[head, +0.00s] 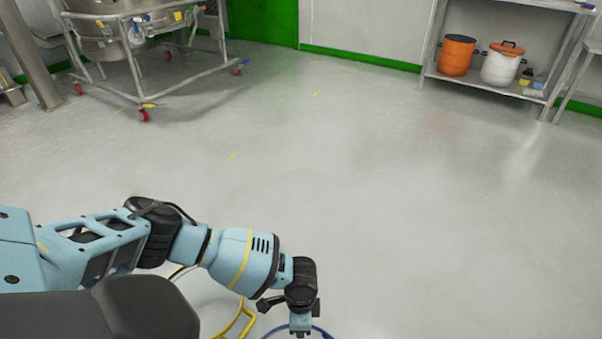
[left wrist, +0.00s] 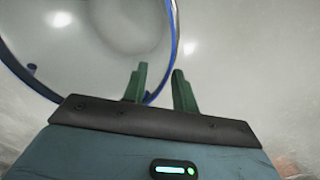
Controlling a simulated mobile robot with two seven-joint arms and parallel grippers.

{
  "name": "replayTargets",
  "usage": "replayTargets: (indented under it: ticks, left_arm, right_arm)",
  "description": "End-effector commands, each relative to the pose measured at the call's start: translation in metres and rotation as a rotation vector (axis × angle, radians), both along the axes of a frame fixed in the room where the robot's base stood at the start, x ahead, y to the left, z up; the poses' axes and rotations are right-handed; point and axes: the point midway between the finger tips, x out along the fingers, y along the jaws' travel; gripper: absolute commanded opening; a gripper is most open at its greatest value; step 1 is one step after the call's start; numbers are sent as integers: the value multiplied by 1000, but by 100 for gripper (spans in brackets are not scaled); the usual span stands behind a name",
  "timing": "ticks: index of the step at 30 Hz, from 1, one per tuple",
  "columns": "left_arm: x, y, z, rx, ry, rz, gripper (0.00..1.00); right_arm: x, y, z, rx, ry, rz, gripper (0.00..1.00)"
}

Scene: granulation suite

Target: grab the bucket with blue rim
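The bucket's blue rim (head: 322,331) shows as a small arc at the bottom edge of the head view, and the rest of the bucket is cut off there. In the left wrist view the blue-rimmed bucket (left wrist: 90,45) fills the upper left, with its pale inside showing. My left gripper (left wrist: 160,85) has its two green fingers apart, one on either side of the rim in that view. I cannot tell whether either finger touches the rim. In the head view the left gripper (head: 300,326) is over the rim, partly cut off. My right gripper is not in view.
A wheeled steel vessel (head: 115,35) stands at the back left. A metal shelf (head: 490,85) at the back right holds an orange bucket (head: 457,55) and a white-and-orange one (head: 501,65). The middle floor is clear.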

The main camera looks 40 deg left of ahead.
Motion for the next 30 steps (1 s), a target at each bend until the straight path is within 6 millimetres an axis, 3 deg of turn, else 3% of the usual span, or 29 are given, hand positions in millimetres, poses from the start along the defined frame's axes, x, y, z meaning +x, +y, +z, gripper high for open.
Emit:
replayTargets:
  ticks: [1,6,16,23,30]
  left_arm:
    - [0,1,-11,1,3,0,28]
    - [-1,0,-30,2,2,1,28]
    - [-1,-1,-33,1,-1,2,28]
    - [-1,-1,-33,1,1,2,0]
    - [-1,-1,-33,1,1,2,0]
  right_arm:
    - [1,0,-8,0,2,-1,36]
    - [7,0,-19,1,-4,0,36]
    - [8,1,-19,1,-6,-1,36]
    - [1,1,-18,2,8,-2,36]
    - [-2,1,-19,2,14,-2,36]
